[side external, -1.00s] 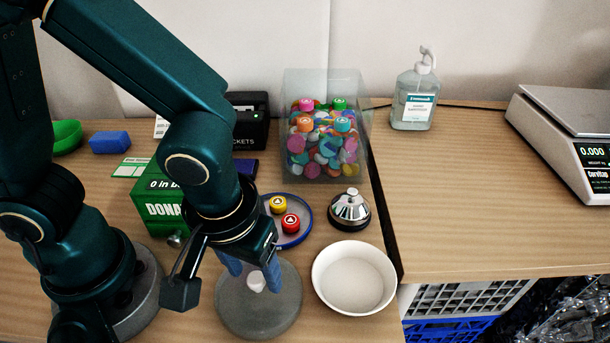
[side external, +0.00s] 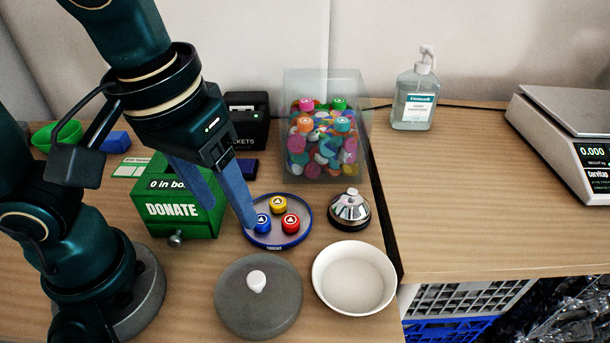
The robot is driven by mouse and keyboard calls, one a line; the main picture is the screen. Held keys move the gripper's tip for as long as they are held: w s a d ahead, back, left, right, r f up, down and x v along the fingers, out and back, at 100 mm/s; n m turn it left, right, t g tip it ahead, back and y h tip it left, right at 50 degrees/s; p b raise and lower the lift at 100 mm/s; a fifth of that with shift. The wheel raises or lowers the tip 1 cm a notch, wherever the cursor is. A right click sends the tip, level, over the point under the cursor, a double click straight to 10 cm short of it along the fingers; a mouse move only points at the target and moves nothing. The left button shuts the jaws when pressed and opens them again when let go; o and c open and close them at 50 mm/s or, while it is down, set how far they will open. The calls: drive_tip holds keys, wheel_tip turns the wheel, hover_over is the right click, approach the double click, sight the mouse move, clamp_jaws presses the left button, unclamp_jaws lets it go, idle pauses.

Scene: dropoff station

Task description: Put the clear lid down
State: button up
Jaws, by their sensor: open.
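The clear lid (side external: 272,310), a round greyish see-through disc with a white knob (side external: 256,281), lies flat on the table at the front, left of the white bowl (side external: 330,293). My gripper (side external: 228,215) is open above and behind the lid, apart from it. Its right blue finger reaches down to the left edge of the blue-rimmed tray (side external: 291,241), close to a blue token (side external: 262,224); I cannot tell whether they touch. The other finger is in front of the green donation box. Nothing shows between the fingers.
A yellow token (side external: 278,204) and a red token (side external: 290,222) also sit in the tray. The green donation box (side external: 170,212) is on the left, a silver bell (side external: 349,211) on the right. A clear bin of colourful tokens (side external: 320,160) stands behind.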

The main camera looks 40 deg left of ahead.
drive_tip(key=a+m+t, duration=0.3)
drive_tip(key=a, duration=0.5)
drive_tip(key=shift+w+a+f, duration=0.15)
drive_tip(key=shift+w+f, duration=0.2)
drive_tip(key=shift+f, duration=0.05)
